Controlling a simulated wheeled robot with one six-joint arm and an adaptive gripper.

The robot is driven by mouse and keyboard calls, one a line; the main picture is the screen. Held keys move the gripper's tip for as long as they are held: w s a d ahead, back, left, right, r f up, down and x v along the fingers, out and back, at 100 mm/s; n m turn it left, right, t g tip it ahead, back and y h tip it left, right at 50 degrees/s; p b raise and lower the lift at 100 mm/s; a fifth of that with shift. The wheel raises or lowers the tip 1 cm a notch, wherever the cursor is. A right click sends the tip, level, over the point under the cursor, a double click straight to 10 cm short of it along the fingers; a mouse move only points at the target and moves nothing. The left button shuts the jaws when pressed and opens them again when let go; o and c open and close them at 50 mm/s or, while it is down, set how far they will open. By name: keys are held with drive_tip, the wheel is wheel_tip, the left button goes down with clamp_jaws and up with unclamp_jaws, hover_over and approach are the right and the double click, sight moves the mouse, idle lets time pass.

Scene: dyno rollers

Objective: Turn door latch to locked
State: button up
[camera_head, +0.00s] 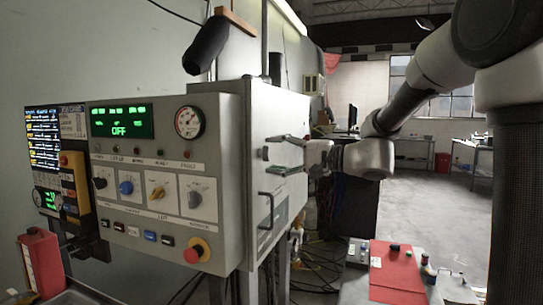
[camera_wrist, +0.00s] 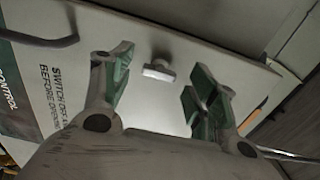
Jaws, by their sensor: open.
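The door latch (camera_wrist: 158,71) is a small pale knob with a bar-shaped grip, on the light grey cabinet door (camera_wrist: 130,30). In the wrist view its bar lies roughly across the picture, slightly tilted. My gripper (camera_head: 280,155) is open in front of the door, on the cabinet's right side in the head view. In the wrist view its two green-padded fingers stand to the left and right of the latch, with a gap on each side. I see no contact. In the head view the latch is small and dark (camera_head: 265,153).
A bar handle (camera_head: 266,210) sticks out from the door below my gripper; it also shows at the wrist view's upper left. The control panel (camera_head: 150,180) with knobs and buttons is left of the door. A red-topped table (camera_head: 397,270) stands at lower right.

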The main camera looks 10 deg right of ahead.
drive_tip(key=v, duration=1)
drive_tip(key=shift+s+d, duration=0.1)
drive_tip(key=s+d+f+g+h, duration=0.35)
drive_tip(key=s+f, duration=0.25)
drive_tip(key=f, duration=0.2)
drive_tip(key=s+d+f+g+h, duration=0.2)
drive_tip(key=s+d+f+h, duration=0.15)
drive_tip(key=s+f, duration=0.45)
drive_tip(key=s+d+r+n+h, duration=0.1)
drive_tip(key=s+d+n+h, duration=0.4)
drive_tip(key=s+d+h, duration=0.3)
drive_tip(key=shift+s+n+t+h, duration=0.3)
drive_tip(key=shift+s+n+t, duration=0.05)
drive_tip(key=shift+n+t, duration=0.1)
